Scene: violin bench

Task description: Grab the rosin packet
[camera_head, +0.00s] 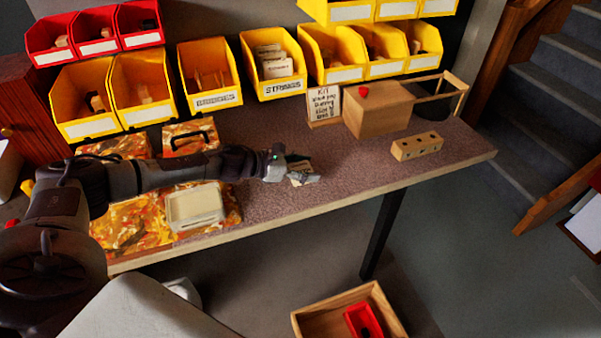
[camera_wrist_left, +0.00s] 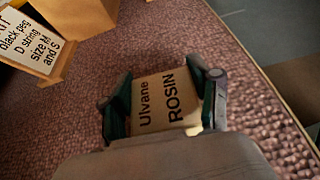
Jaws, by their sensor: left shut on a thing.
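The rosin packet (camera_wrist_left: 167,103) is a flat tan packet with the dark words "Ulvane ROSIN". In the left wrist view it sits between the two green-padded fingers of my left gripper (camera_wrist_left: 163,98), which is shut on it. In the head view my left gripper (camera_head: 301,172) is over the bench top near its front edge, and only a pale bit of the packet (camera_head: 300,180) shows at the fingers. I cannot tell whether the packet touches the bench. My right gripper is not in view.
A wooden box (camera_head: 379,112) with a KIT sign (camera_head: 324,104) and a wooden block with holes (camera_head: 417,146) stand to the right. Yellow bins (camera_head: 210,78) line the back. A cream tray (camera_head: 195,207) lies left. A wooden crate (camera_head: 312,318) is below the bench.

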